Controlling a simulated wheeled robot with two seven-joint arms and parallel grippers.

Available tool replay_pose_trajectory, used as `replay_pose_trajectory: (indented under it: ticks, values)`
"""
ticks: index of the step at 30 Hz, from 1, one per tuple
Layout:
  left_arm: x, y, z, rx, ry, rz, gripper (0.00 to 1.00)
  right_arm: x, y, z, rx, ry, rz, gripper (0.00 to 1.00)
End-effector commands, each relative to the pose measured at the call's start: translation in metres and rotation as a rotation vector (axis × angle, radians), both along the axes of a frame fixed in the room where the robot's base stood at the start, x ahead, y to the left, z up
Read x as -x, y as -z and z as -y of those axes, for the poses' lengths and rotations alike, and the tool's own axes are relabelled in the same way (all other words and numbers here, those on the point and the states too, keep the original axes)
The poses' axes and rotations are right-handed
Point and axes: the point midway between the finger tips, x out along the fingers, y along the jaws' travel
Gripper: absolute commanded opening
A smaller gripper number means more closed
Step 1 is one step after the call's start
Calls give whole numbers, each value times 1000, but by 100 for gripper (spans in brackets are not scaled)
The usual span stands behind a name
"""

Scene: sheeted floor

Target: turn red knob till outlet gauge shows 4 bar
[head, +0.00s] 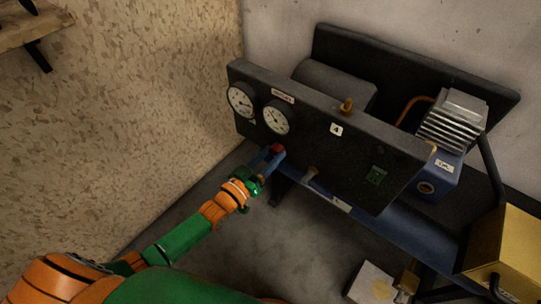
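The red knob (277,148) is on the lower edge of the dark panel (320,160), below two round white gauges. The right gauge (277,118) has a small label above it, too small to read surely; the left gauge (241,99) is beside it. Their needles show, but I cannot read the values. My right gripper is out of view.
A brass fitting (346,105) sits on the panel's top edge, and a tan peg (311,173) sticks out low. A compressor with a finned head (452,121) stands behind. A yellow box (505,255) and a pale box (371,284) are at lower right. Floor below is open.

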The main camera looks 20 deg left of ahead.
Motion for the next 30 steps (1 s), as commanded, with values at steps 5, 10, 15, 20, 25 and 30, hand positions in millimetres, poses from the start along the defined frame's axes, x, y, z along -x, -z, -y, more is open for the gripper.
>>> replay_pose_trajectory:
  ticks: [5,10,15,20,25,30]
  values:
    - [0,-1,0,-36,-1,13,0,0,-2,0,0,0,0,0]
    - [0,-1,1,-345,-1,125,0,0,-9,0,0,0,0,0]
    - [1,0,1,-450,-1,162,0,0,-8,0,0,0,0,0]
    - [1,1,1,-447,-1,161,0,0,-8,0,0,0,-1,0]
    - [1,1,1,-445,0,161,76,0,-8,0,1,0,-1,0]
    - [1,0,1,-444,0,160,76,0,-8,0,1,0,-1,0]
